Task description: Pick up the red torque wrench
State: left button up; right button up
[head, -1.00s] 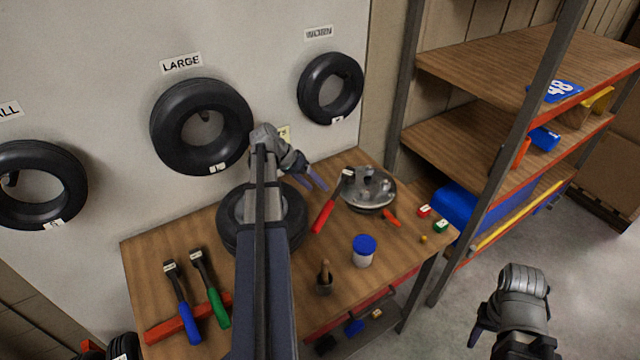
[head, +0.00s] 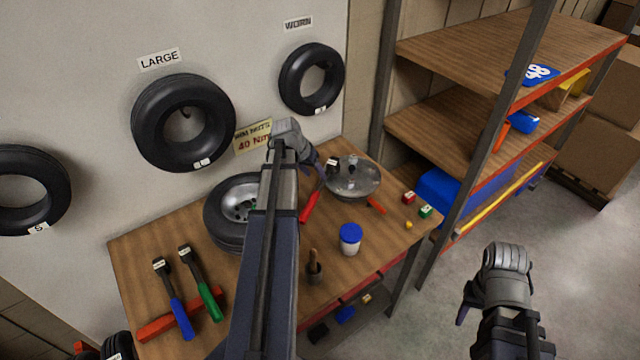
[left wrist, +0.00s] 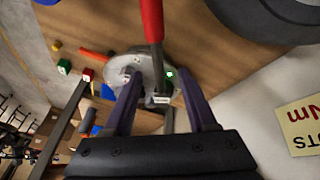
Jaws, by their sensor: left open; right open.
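The red torque wrench (head: 309,207) lies on the workbench, its red handle toward the front and its labelled head at the left edge of a round metal dish (head: 360,185). My left arm and gripper hide part of it in the head view. My left gripper (head: 318,173) is open above the wrench. In the left wrist view, the wrench's red handle (left wrist: 152,20) runs up out of the picture, and its shaft and labelled end show between the open fingers (left wrist: 163,88). I cannot tell whether they touch. My right gripper (head: 468,308) is open and empty, off the bench's right side.
A wheel (head: 225,212) lies left of my left arm. Shelving (head: 480,120) stands at right.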

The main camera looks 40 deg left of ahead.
aim_at(321, 182)
pick_arm(q)
jog(key=shift+b+x, duration=3.55)
jog(key=shift+x, duration=0.45)
jog(key=shift+w+d+r, duration=0.1)
jog(key=shift+c, duration=0.4)
grip_shut()
